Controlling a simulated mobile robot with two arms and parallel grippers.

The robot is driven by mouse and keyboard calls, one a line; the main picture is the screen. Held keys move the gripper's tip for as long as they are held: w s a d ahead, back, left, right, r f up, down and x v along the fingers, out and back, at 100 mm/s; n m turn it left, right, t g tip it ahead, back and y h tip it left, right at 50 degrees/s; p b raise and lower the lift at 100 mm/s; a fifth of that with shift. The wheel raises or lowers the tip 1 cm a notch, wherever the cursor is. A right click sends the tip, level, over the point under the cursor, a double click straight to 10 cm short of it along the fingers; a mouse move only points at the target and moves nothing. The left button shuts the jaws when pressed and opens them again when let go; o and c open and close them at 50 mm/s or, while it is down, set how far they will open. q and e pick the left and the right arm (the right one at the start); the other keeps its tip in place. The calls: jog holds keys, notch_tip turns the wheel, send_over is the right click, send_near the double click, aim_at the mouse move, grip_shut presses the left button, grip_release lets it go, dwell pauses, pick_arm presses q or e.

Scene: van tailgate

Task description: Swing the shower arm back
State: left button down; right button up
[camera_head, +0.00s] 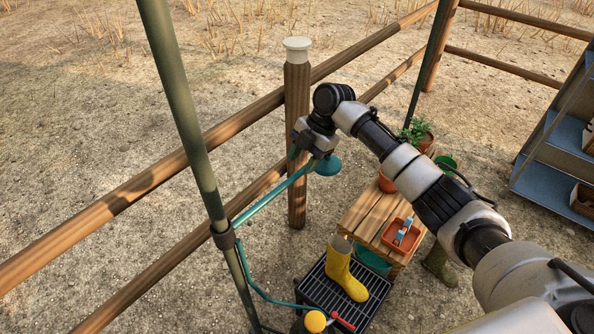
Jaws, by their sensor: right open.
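The shower arm (270,197) is a teal tube that reaches from a dark clamp on the green pole (205,190) up and right to a teal shower head (328,165). My right gripper (304,155) is at the far end of the shower arm, close to the shower head. It is open, and its fingers are small and partly hidden, so I cannot tell whether they touch the tube. My right arm comes in from the lower right. My left gripper is out of view.
A yellow boot (345,270) stands on a black grate (315,291) below. A wooden crate table (367,218) with an orange tray (401,235) and pots is under my arm. A wooden post (297,110) and fence rails stand behind. Blue shelves (546,185) are at right.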

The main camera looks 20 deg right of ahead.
jog(key=v, duration=0.6)
jog(key=shift+r, duration=0.2)
